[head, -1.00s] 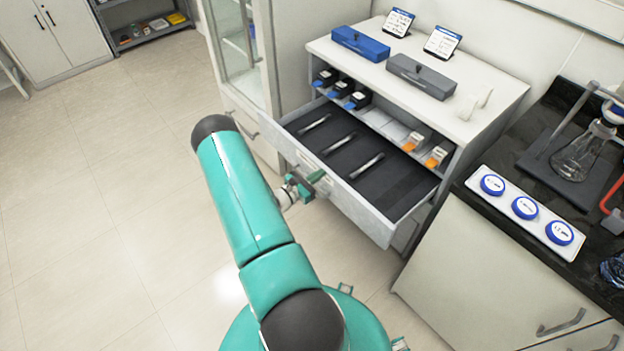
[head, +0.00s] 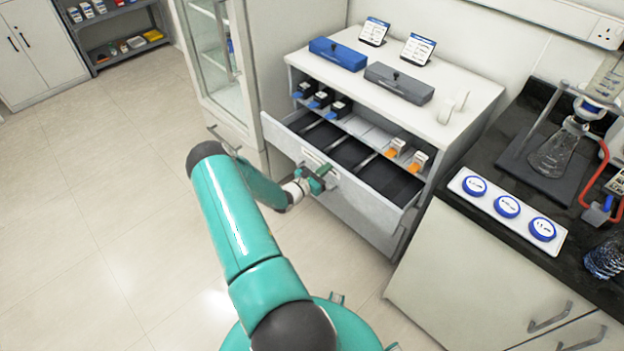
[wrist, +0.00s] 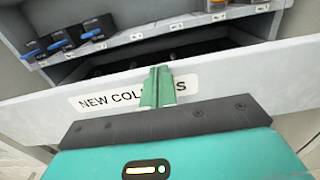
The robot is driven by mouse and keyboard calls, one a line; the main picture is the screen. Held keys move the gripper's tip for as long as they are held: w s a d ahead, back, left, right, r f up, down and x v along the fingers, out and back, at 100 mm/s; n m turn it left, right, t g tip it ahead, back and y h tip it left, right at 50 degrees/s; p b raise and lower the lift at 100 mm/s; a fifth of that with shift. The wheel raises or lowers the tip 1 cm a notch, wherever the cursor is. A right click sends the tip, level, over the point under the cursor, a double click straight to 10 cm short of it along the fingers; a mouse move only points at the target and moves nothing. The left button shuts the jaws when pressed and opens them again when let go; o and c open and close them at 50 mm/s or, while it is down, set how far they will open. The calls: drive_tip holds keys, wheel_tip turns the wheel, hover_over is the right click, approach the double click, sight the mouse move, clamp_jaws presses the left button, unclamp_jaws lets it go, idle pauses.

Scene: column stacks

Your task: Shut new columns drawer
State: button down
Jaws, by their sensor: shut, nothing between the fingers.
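The new columns drawer (head: 345,185) is a white-fronted drawer with a dark lined inside, partly open under the shelf of the white cabinet. Its front fills the middle of the wrist view (wrist: 235,75), with a label (wrist: 100,102) reading "NEW COL...S", partly hidden by my fingers. My gripper (head: 326,172) is at the outer face of the drawer front, near the label. In the wrist view my green fingers (wrist: 157,85) are together with nothing between them, right against or very close to the label. I cannot tell if they touch it.
A blue box (head: 338,54) and a grey box (head: 399,83) sit on the cabinet top. A dark bench (head: 480,165) stands to the right. The floor (head: 90,230) at left is clear.

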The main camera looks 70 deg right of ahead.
drive_tip(key=x, duration=1.2)
drive_tip(key=shift+s+d, duration=0.15)
drive_tip(key=shift+d, duration=0.2)
